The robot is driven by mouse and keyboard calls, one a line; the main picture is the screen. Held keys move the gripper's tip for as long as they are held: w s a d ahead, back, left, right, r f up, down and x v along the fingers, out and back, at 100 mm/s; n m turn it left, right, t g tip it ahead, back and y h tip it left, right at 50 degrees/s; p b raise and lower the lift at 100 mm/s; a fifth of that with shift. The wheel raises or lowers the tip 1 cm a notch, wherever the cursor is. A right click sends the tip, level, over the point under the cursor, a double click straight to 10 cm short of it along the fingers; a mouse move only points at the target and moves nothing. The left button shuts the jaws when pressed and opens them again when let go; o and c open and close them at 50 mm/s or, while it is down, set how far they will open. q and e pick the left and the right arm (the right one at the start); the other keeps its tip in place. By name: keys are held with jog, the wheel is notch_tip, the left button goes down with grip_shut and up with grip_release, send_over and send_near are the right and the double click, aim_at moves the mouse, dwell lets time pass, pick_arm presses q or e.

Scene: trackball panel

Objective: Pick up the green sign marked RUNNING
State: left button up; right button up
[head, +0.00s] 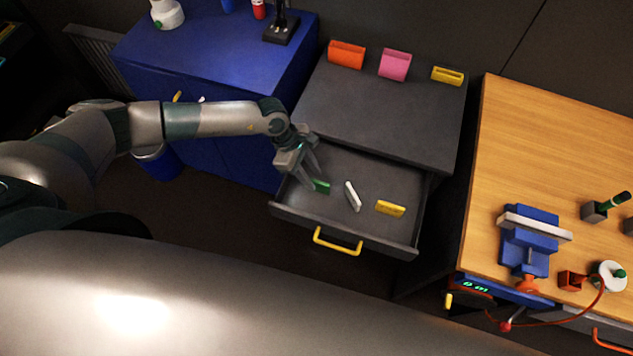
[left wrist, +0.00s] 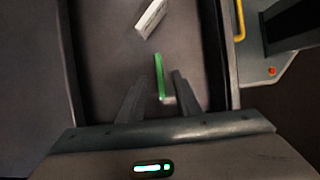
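A small green sign (head: 321,186) lies in the open dark drawer (head: 378,232), near its left side. Its lettering cannot be read. My left gripper (head: 310,182) reaches down into the drawer right at the green sign. In the left wrist view the two fingers (left wrist: 158,98) are apart, with the green sign (left wrist: 160,75) seen between and just beyond them. There is a visible gap on each side of the sign. A white sign (head: 352,196) and a yellow sign (head: 390,208) lie to the right in the same drawer. My right gripper is not in view.
The drawer has a yellow handle (head: 337,243) and raised walls around the signs. Orange (head: 347,54), pink (head: 395,65) and yellow (head: 447,76) holders stand on the cabinet top behind. A blue cabinet (head: 215,60) is at left, and a wooden workbench (head: 550,140) with a vise at right.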

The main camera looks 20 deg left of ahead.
pick_arm(q)
jog(key=shift+x, duration=1.1)
jog(key=shift+c, duration=0.7)
grip_shut()
